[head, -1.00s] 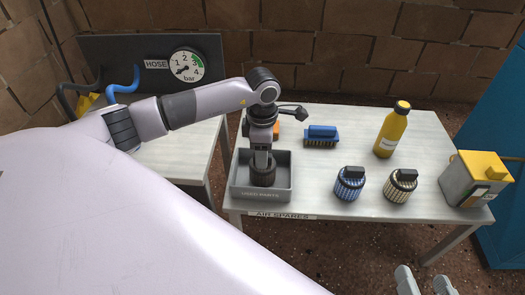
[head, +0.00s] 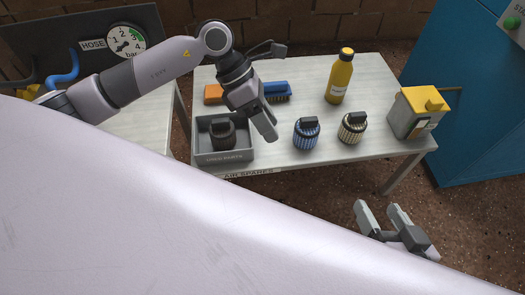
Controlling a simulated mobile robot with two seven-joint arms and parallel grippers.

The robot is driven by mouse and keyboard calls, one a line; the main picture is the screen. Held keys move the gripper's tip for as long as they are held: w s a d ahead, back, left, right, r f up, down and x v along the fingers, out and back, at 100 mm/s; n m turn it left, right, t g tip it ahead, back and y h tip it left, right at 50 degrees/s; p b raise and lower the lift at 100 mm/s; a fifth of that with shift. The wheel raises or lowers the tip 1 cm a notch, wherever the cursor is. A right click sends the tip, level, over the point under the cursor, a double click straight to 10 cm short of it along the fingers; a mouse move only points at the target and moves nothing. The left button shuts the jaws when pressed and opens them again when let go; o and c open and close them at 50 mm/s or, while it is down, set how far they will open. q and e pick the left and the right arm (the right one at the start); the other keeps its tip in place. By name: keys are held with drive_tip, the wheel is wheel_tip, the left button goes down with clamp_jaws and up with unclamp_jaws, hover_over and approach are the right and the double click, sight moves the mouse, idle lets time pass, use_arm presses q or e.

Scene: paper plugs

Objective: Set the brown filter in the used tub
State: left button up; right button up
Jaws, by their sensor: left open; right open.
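The brown filter (head: 222,137), dark brown with a black top tab, stands upright inside the grey used tub (head: 224,158) marked "USED PARTS", on the left of the table. My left gripper (head: 268,136) is open and empty. In the picture it is tilted at the tub's right side, between the tub and the blue filter, apart from the brown filter. My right gripper (head: 378,220) is open and empty, low at the right, in front of the table.
A blue filter (head: 306,135) and a cream filter (head: 351,130) stand right of the tub. Behind are an orange block (head: 213,94), a blue brush (head: 278,91) and a yellow bottle (head: 340,78).

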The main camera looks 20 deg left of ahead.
use_arm(q)
drive_tip(key=s+d+r+n+t+h, duration=0.2)
drive_tip(key=d+r+n+t+h, duration=0.1)
drive_tip(key=d+r+n+h, duration=0.35)
drive_tip(key=s+d+r+n+t+h, duration=0.3)
drive_tip(key=d+r+n+h, duration=0.3)
drive_tip(key=d+n+h, duration=0.15)
drive_tip(key=w+a+f+n+t+y, duration=0.2)
drive_tip(key=a+f+n+t+y, duration=0.3)
drive_tip(key=n, duration=0.7)
drive_tip(key=w+a+n+t+y, duration=0.1)
drive_tip(key=a+n+t+y, duration=0.2)
drive_tip(key=n+t+y, duration=0.6)
drive_tip(key=s+f+n+g, duration=0.7)
drive_tip(key=f+n, duration=0.3)
drive_tip(key=f, duration=0.1)
drive_tip(key=shift+a+n, duration=0.3)
drive_tip(key=shift+a, duration=0.15)
